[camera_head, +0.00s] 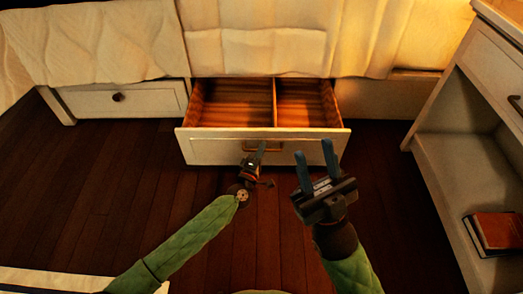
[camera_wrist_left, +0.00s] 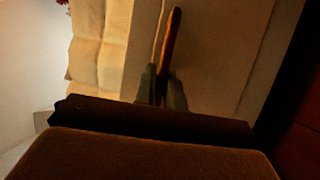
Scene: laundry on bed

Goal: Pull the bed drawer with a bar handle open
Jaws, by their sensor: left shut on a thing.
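The bed drawer (camera_head: 222,151) in the middle of the bed base is pulled out, and its wooden inside with a divider shows. Its dark bar handle (camera_head: 285,146) is on the white front; it also shows in the left wrist view (camera_wrist_left: 172,40). My left gripper (camera_head: 259,152) is at the handle, and in the left wrist view its fingers (camera_wrist_left: 161,88) are shut on the bar. My right gripper (camera_head: 316,158) is open and empty, in front of the right part of the drawer front.
Another drawer with a round knob (camera_head: 118,97) is closed at the left. A white bedside cabinet (camera_head: 440,165) with an open shelf holding a book (camera_head: 497,232) stands at the right. The bedding (camera_head: 260,40) hangs above the open drawer. Dark wooden floor (camera_head: 60,190) is clear at the left.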

